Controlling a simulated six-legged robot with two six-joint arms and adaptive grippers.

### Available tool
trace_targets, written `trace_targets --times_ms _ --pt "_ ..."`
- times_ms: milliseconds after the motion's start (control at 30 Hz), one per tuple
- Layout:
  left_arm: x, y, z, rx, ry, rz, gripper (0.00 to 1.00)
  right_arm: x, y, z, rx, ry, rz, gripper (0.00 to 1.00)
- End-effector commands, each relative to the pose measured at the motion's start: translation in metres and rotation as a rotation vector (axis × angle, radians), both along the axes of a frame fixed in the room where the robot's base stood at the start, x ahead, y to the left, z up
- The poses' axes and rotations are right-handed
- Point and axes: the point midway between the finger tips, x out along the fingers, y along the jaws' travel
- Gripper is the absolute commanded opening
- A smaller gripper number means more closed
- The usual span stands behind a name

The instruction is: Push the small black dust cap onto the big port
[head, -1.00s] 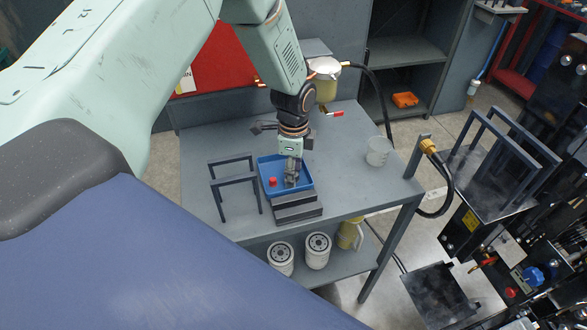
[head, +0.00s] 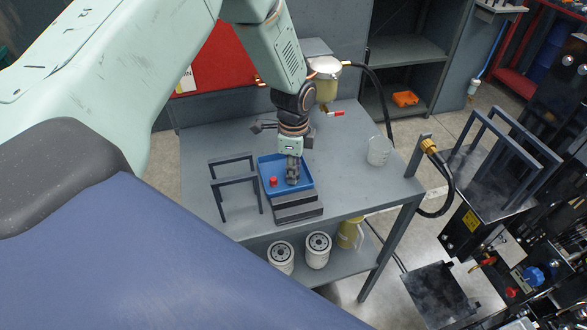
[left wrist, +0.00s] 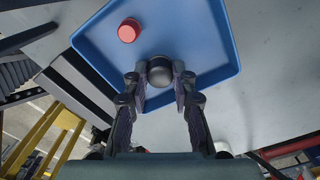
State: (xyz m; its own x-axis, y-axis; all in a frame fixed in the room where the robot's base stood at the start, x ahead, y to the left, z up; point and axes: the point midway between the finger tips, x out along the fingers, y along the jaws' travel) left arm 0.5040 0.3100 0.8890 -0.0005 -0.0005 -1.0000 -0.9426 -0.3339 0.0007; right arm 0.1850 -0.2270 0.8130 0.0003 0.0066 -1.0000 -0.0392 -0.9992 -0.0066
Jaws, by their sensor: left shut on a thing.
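The small black dust cap (left wrist: 160,70) is between the fingertips of my left gripper (left wrist: 160,82), over the blue tray (left wrist: 205,30) in the left wrist view. The gripper is shut on it. In the head view my left gripper (head: 292,180) points down into the blue tray (head: 306,186), and the cap is hidden by the fingers. A red cap (head: 273,182) lies in the tray to the left of the gripper; it also shows in the left wrist view (left wrist: 129,30). I cannot make out the big port for certain. My right gripper is not in view.
A clear beaker (head: 378,151) stands to the right. Black machinery with a blue knob (head: 533,275) stands at far right.

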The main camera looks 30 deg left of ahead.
Motion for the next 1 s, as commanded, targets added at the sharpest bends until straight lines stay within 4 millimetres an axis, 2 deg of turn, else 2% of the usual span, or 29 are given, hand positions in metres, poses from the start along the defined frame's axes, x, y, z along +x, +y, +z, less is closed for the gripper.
trace_targets --times_ms 100,433,1000 --pt "0.000 0.000 -0.001 0.000 -0.001 0.000 0.00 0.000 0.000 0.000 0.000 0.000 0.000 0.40" --pt "0.000 0.000 0.002 0.000 0.000 0.000 0.00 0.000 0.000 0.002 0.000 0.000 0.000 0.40" --pt "0.000 0.000 0.041 0.000 -0.001 0.000 0.00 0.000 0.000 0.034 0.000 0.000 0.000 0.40"
